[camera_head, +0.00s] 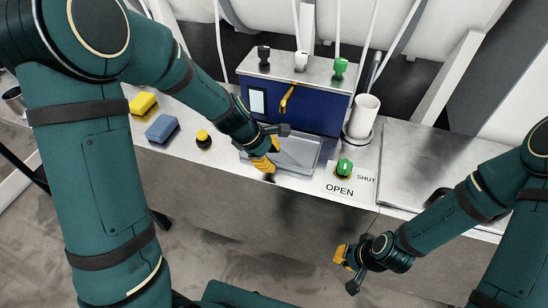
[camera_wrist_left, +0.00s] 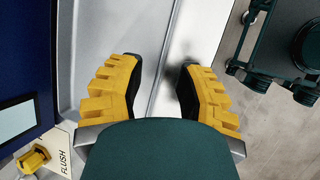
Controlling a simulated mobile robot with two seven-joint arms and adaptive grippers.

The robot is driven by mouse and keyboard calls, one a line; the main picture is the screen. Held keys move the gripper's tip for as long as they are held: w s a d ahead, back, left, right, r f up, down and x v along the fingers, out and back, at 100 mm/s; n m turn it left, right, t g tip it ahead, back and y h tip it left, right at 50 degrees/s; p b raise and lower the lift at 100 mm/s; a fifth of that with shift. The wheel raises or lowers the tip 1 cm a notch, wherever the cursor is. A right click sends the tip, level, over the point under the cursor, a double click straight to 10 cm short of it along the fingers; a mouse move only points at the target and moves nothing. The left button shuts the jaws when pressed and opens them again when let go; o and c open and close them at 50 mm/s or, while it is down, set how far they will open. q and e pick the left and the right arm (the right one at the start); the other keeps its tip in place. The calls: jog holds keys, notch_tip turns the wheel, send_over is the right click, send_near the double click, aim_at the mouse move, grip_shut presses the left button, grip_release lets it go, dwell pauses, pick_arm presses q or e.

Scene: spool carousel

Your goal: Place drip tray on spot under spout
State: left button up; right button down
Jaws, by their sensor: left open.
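The grey, shallow drip tray (camera_head: 300,150) lies on the counter at the foot of the blue machine (camera_head: 315,105), below its yellow spout (camera_head: 287,98). My left gripper (camera_head: 268,154) is over the tray's left front part. The tray (camera_wrist_left: 110,35) appears beyond and left of the fingers there. Contact between fingers and tray cannot be told. My right gripper (camera_head: 346,270) is in front of the counter, away from the tray; its opening is unclear.
A green knob (camera_head: 344,167) on the OPEN/SHUT plate stands right of the tray. A white cup (camera_head: 362,115) stands behind it. The metal plate at right is clear.

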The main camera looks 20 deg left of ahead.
pick_arm(q)
jog(key=p+v, duration=0.3)
jog(key=v, duration=0.6)
jog(key=shift+r, duration=0.35)
jog(key=shift+s+a, duration=0.1)
jog(key=shift+a, duration=0.05)
